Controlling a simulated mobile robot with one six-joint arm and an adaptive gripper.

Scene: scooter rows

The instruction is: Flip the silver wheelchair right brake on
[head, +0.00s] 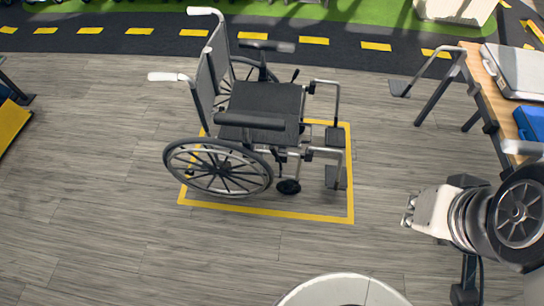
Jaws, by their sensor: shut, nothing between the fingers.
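The silver wheelchair (262,98) has a black seat and silver frame. It stands upright on the floor at centre-left, facing right, with its push handles at the upper left. Its large near wheel (218,167) is on the chair's right side, below the right armrest. The right brake lever is too small and too covered by the armrest and frame to make out, so its position cannot be told. My gripper (407,211) is at the right, shut and empty. It is well to the right of the footrests (336,177) and touches nothing.
A yellow floor outline (270,211) surrounds the chair. A wooden-topped table (487,72) with a grey case (518,70) and a blue box (531,122) stands at the right edge, near my arm. The grey floor between my gripper and the chair is clear.

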